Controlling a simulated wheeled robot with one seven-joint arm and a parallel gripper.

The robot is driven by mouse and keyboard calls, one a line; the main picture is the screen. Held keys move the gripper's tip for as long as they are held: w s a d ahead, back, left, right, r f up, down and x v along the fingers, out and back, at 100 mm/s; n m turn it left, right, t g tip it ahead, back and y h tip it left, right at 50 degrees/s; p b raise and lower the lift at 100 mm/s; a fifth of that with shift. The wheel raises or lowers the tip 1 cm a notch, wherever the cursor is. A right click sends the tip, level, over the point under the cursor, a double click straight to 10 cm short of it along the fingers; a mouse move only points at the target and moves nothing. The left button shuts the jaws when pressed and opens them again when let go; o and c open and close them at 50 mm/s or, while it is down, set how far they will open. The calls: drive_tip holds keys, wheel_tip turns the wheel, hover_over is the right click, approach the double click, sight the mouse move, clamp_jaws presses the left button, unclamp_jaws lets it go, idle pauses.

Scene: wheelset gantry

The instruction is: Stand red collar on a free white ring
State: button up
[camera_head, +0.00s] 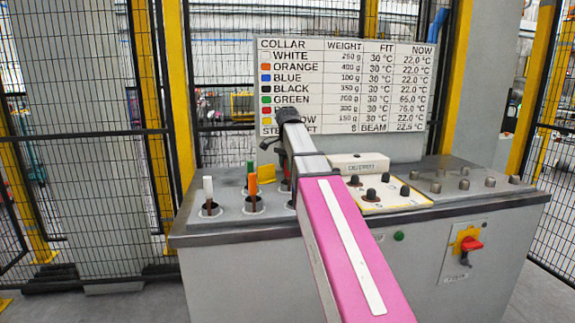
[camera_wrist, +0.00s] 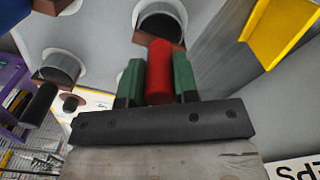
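A red collar (camera_wrist: 160,72) is between the green fingers of my gripper (camera_wrist: 159,82) in the wrist view. The fingers press on it from both sides. A white ring (camera_wrist: 181,10) with a dark opening lies just beyond the red collar's end; I cannot tell whether they touch. Another white ring (camera_wrist: 76,62) shows at left. In the head view my arm hides the gripper and red collar. A white collar (camera_head: 208,188) and an orange collar (camera_head: 252,185) stand in front rings (camera_head: 262,208). A green collar (camera_head: 250,167) stands behind them.
The grey bench (camera_head: 235,238) carries a cream tray (camera_head: 405,203) with several dark knobs at right. A yellow bracket (camera_head: 266,174) stands near the rings; it also shows in the wrist view (camera_wrist: 280,25). A collar chart (camera_head: 345,85) rises behind; mesh fencing surrounds the bench.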

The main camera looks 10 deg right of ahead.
drive_tip(key=o, duration=0.5)
drive_tip(key=shift+r, duration=0.1)
wheel_tip(320, 180, up, 11)
drive_tip(key=shift+f, duration=0.15)
